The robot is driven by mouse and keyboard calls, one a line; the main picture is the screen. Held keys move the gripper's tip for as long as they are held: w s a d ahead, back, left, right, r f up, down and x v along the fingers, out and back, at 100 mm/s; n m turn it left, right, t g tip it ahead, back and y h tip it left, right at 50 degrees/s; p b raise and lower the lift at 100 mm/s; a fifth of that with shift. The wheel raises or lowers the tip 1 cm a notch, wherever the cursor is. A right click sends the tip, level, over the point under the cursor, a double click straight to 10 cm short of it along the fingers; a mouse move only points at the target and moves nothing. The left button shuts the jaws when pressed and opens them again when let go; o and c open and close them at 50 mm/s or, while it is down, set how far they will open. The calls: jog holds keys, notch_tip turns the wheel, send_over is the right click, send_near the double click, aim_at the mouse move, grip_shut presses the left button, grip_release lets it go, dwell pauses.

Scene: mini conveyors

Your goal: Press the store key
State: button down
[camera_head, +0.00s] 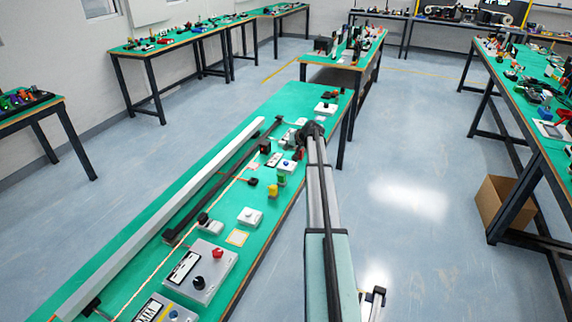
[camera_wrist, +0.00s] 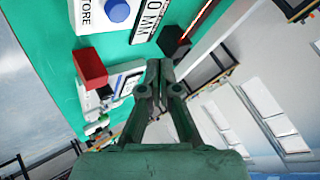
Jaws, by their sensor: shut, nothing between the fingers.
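The store key is a round blue button (camera_wrist: 116,11) on a white box with "STORE" lettering, at the top of the wrist view. In the head view the white box with a blue button (camera_head: 287,165) sits on the green bench beside my arm. My gripper (camera_wrist: 154,66) is shut and empty, below and right of the blue button in the wrist view, apart from it in the picture. In the head view my gripper (camera_head: 311,129) is a dark shape beyond the box; its fingertips are hard to make out.
A white plate reading "0 MM" (camera_wrist: 152,16) lies beside the key. A red block (camera_wrist: 90,67) and a black piece with red (camera_wrist: 174,40) are near my fingers. On the bench (camera_head: 292,101) stand a long rail, a red-button panel (camera_head: 203,270) and a yellow piece (camera_head: 272,191).

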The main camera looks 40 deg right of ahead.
aim_at(287, 163)
notch_tip(287, 163, down, 4)
jog(key=shift+r+b, duration=0.1)
jog(key=shift+b, duration=0.45)
jog(key=shift+f+b, duration=0.45)
jog(key=shift+f, duration=0.3)
jog(key=shift+f, duration=0.15)
dwell(0.3)
jog(key=shift+f+b, duration=0.3)
jog(key=shift+b, duration=0.2)
jog(key=shift+f+b, duration=0.35)
jog(key=shift+f, duration=0.05)
dwell(0.6)
jog(key=shift+r, duration=0.8)
dwell(0.3)
